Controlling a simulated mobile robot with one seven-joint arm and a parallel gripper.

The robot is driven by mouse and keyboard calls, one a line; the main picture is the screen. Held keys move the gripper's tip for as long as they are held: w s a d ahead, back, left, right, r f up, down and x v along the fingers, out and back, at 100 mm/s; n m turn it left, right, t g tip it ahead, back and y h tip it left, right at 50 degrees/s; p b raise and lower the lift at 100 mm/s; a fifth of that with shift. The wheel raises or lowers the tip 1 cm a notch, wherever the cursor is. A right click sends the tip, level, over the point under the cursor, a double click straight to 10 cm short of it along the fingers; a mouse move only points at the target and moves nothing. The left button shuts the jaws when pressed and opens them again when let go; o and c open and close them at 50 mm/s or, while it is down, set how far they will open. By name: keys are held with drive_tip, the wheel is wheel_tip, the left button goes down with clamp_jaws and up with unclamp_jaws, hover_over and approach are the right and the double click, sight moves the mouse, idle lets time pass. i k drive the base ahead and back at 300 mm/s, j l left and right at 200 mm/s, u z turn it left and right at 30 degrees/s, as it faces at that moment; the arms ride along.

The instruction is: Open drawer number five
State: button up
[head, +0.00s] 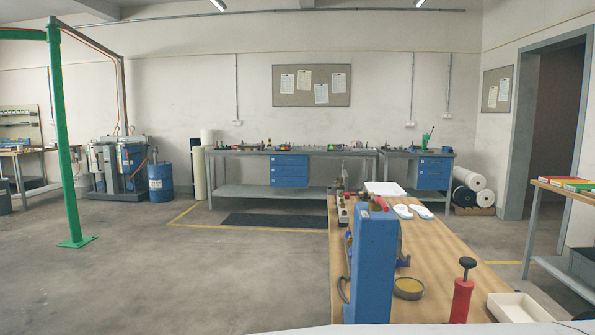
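A blue drawer unit (289,171) hangs under the long grey workbench against the back wall. A second blue drawer unit (434,173) hangs under the shorter bench to its right. Each shows a few stacked drawer fronts, and all look closed. Any numbers on the fronts are too small to read, so I cannot tell which drawer is number five. My gripper is not in view.
A wooden table (450,262) in front holds a tall blue block (371,265), a red pump-like bottle (462,296), insoles (423,210) and a white tray (520,307). A green post (66,150) stands left. Open floor (210,270) lies left of the table, with a dark mat (275,221) before the bench.

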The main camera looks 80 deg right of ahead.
sight(423, 172)
drive_tip(key=z, duration=3.6)
drive_tip(key=i+l+z, duration=0.2)
drive_tip(key=l+z, duration=0.2)
drive_tip(key=i+l+z, duration=0.25)
drive_tip(key=l+z, duration=0.15)
drive_tip(key=i+l+z, duration=0.65)
drive_tip(key=i, duration=0.2)
drive_tip(key=i+l+z, duration=0.25)
drive_tip(key=i, duration=0.2)
drive_tip(key=i+j+u, duration=0.1)
drive_tip(key=i+u, duration=0.45)
drive_tip(key=u, duration=0.15)
drive_tip(key=i+u, duration=0.35)
drive_tip(key=i+j+u, duration=0.1)
drive_tip(key=i+u, duration=0.85)
drive_tip(key=k+l, duration=0.05)
